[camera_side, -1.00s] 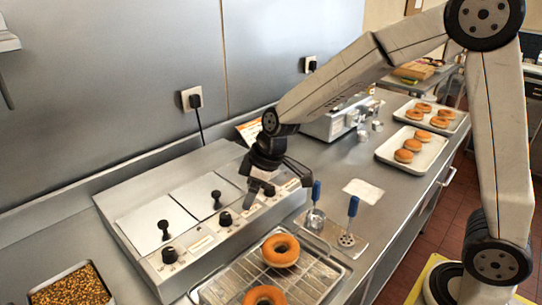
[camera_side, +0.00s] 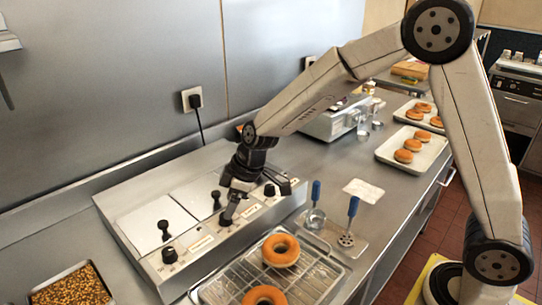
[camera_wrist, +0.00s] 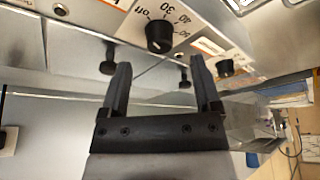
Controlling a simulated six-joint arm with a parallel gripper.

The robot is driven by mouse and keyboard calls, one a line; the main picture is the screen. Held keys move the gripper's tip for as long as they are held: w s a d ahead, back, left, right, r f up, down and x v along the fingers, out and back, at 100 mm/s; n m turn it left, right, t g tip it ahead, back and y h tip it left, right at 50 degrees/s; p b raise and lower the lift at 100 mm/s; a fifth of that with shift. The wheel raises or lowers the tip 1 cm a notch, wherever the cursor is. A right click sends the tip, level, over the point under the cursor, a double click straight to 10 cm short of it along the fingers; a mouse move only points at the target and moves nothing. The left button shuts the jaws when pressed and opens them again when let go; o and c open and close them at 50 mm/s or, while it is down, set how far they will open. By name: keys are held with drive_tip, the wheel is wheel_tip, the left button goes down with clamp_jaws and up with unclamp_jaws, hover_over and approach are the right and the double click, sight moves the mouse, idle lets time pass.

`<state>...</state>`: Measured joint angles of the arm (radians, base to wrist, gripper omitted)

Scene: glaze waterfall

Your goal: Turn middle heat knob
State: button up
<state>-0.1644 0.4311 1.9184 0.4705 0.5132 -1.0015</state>
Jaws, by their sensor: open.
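The middle heat knob (camera_side: 226,219) is black and sits on the sloped front panel of the steel fryer. In the wrist view the knob (camera_wrist: 160,36) stands beside a printed dial with "off" and numbers. My gripper (camera_side: 231,207) is over this knob in the side view and partly hides it. In the wrist view my gripper's (camera_wrist: 160,68) two dark fingers are apart and empty, with the knob lined up between them, beyond the tips. I cannot tell from the side view whether a finger touches it.
A left knob (camera_side: 169,255) and a right knob (camera_side: 269,190) flank it on the panel. Black lid handles (camera_side: 163,229) stand behind. A wire rack (camera_side: 235,284) with donuts (camera_side: 281,250) lies in front, and blue-handled tools (camera_side: 353,207) lie to the right.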

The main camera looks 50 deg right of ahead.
sight(223, 222)
drive_tip(key=shift+x, duration=1.95)
clamp_jaws()
